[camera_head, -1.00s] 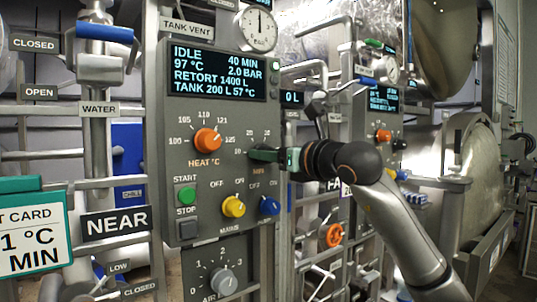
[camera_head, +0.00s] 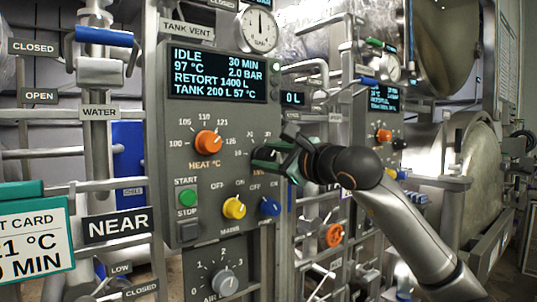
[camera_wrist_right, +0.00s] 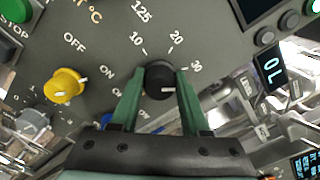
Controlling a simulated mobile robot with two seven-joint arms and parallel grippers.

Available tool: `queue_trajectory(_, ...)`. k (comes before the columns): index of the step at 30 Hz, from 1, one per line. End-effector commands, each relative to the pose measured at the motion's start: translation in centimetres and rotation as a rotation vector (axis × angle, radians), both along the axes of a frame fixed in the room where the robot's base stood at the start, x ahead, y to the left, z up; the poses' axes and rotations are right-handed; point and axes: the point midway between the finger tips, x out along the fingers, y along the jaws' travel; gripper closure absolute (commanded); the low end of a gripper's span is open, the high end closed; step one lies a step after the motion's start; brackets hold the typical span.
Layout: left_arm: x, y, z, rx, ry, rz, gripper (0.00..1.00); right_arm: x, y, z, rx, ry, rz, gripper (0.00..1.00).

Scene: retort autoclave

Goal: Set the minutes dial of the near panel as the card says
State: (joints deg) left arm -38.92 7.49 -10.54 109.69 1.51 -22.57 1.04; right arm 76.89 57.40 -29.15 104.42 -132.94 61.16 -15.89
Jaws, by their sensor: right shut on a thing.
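The near panel (camera_head: 216,140) carries a screen (camera_head: 216,74) that reads IDLE, 30 MIN, 97 °C and 2.0 BAR. The minutes dial is a black knob (camera_wrist_right: 160,78) with a white mark, beside the printed 10, 20 and 30 in the right wrist view. In the head view my gripper hides it. My right gripper (camera_head: 268,160) is shut on this dial, with a green finger on each side of it. The card (camera_head: 34,240) at the left edge is cut off; "21 °C" and "0 MIN" show. My left gripper is not in view.
The orange heat knob (camera_head: 207,142) is left of the dial. Below are the yellow knob (camera_head: 234,207), blue knob (camera_head: 269,206) and green start button (camera_head: 187,197). Pipes and a second panel (camera_head: 384,115) stand to the right.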

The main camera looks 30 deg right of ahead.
Motion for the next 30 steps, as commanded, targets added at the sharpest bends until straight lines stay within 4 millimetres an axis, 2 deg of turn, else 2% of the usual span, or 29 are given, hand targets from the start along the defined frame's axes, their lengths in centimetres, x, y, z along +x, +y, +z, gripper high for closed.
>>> queue_trajectory(30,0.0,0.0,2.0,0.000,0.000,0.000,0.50,-0.1,0.2,-0.1,-0.962,-0.079,0.002,1.00)
